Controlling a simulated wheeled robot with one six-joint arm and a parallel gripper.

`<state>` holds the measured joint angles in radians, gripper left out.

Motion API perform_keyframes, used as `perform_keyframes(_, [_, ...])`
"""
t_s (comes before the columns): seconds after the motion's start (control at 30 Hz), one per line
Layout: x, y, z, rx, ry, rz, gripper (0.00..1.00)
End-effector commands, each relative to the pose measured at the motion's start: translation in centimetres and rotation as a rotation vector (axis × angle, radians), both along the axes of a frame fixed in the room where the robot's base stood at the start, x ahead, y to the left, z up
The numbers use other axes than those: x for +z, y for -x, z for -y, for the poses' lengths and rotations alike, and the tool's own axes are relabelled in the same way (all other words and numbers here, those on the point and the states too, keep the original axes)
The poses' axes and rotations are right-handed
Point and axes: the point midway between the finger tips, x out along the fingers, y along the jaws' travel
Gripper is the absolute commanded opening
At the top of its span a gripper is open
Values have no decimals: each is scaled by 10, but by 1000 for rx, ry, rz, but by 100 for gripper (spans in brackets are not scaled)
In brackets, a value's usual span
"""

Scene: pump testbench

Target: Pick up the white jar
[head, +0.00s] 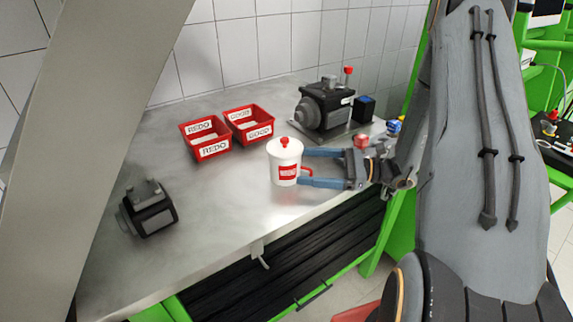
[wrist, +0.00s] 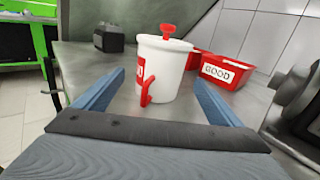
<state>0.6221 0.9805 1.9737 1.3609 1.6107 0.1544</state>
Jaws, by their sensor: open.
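The white jar (head: 285,165) stands upright on the metal table, with a red knob on its lid, a red label and a red handle. In the wrist view the jar (wrist: 165,70) is just ahead, its red handle facing me. My gripper (head: 305,168) comes in from the right at the jar's height, its blue fingers pointing left. It is open, with the fingertips near the jar's right side. In the wrist view the gripper's fingers (wrist: 160,88) lie to the left and right of the jar. I cannot tell whether they touch it.
Red REDO (head: 212,150) and GOOD (head: 263,132) bins sit behind the jar. A dark pump (head: 325,108) stands on a plate at the back right. A smaller dark block (head: 150,210) is at the left. The table's front edge is close to the jar; the table between block and jar is clear.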

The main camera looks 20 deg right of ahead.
Motion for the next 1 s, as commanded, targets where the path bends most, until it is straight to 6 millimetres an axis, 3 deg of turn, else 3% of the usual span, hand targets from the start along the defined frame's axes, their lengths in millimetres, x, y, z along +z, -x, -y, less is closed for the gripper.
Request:
perform_keyframes(0.43, [2, -21, -52, 3, 0, -1, 89])
perform_keyframes(0.77, [0, -26, -59, 0, 0, 0, 89])
perform_keyframes(0.87, [0, -26, -59, 0, 0, 0, 78])
perform_keyframes(1.0, [0, -25, -59, 0, 0, 0, 54])
